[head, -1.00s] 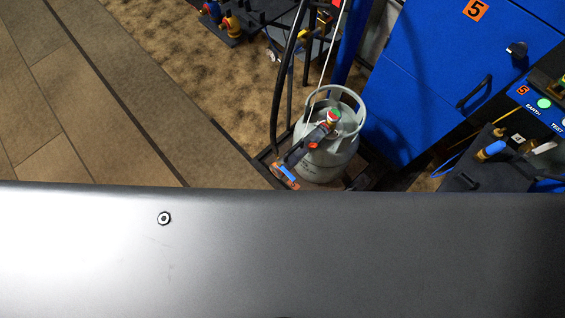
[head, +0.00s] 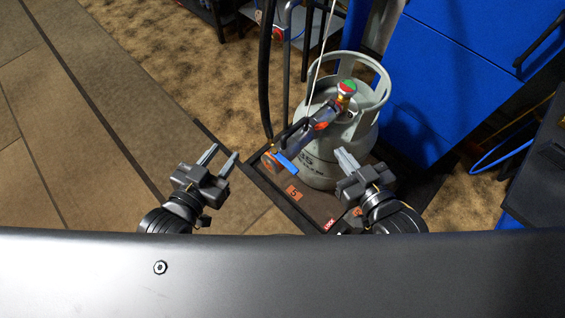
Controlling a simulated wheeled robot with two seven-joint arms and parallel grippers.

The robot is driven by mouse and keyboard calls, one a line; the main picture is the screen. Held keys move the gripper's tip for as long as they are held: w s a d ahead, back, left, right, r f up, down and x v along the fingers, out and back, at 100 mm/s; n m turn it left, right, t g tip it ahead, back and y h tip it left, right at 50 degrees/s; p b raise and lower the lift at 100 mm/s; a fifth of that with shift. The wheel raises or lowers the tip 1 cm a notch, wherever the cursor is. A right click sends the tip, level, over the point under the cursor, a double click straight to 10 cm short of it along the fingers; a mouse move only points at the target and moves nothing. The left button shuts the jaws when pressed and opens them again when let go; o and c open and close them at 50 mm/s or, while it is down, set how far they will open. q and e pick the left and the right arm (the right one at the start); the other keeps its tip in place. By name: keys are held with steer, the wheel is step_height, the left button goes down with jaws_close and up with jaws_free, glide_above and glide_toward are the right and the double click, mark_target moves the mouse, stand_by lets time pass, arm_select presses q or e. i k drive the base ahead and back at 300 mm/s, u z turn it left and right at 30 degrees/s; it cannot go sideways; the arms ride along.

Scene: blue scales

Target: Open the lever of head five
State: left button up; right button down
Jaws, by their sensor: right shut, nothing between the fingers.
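The filling head (head: 318,118), a dark body with orange-red parts, is at the grey gas cylinder (head: 322,165), below its red-and-green valve top (head: 347,87). A blue lever-like part (head: 286,162) shows at the head's lower left end, beside the cylinder; whether it is open or closed cannot be told. My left gripper (head: 219,157) is open and empty, left of the scale platform and apart from the head. My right gripper (head: 343,158) is shut and empty, in front of the cylinder, hiding part of its lower right side; I cannot tell whether they touch.
The cylinder stands on a dark scale platform (head: 262,192) with an orange label 5 (head: 293,192). A black hose (head: 266,75) and a thin cable rise behind it. Blue cabinets (head: 450,75) are at the right. The tiled floor (head: 85,150) at left is clear.

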mark_target(284, 161)
steer(key=u, duration=1.05)
steer(key=k, duration=0.65)
steer(key=z, duration=1.25)
